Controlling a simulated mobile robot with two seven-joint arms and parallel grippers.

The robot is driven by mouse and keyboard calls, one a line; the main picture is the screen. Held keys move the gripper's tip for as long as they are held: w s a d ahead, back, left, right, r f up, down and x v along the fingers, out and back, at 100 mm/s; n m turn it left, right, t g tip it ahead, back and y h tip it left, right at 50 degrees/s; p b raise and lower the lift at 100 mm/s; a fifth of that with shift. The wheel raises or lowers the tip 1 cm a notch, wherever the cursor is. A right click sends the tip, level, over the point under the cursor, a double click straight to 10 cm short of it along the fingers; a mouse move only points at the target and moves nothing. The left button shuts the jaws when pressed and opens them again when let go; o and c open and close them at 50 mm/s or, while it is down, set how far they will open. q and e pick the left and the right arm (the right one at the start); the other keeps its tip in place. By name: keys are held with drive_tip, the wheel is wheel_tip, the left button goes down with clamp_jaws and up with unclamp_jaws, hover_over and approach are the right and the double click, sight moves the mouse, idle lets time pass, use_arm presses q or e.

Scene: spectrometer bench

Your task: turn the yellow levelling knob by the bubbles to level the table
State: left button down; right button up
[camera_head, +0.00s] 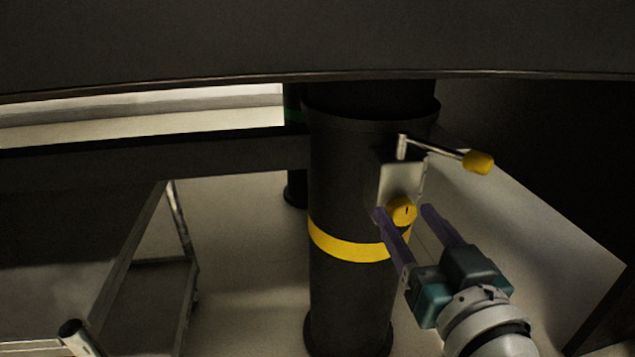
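The yellow levelling knob (403,211) sticks out from a pale plate (401,181) on a thick black table leg (345,190). My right gripper (402,211) comes up from the lower right with its two purple fingers spread. One fingertip is left of the knob and the other right of it; I cannot tell whether either touches it. A metal lever with a yellow grip (478,161) projects to the right above the knob. The dark table (300,40) spans the top of the view. No bubbles are in view. My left gripper is not in view.
A yellow band (350,243) rings the leg below the knob. A dark beam (150,158) joins the leg from the left. A cart-like frame (160,265) stands at lower left. Bare floor (245,250) shows between the frame and leg.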

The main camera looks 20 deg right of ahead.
clamp_jaws()
drive_tip(key=shift+m, duration=0.3)
idle(0.3)
drive_tip(key=m+p, duration=0.1)
drive_tip(key=m, duration=0.2)
drive_tip(key=shift+m+p, duration=0.3)
drive_tip(key=shift+m, duration=1.8)
drive_tip(key=shift+f, duration=0.1)
drive_tip(key=shift+o, duration=0.9)
unclamp_jaws()
drive_tip(key=shift+s, duration=0.1)
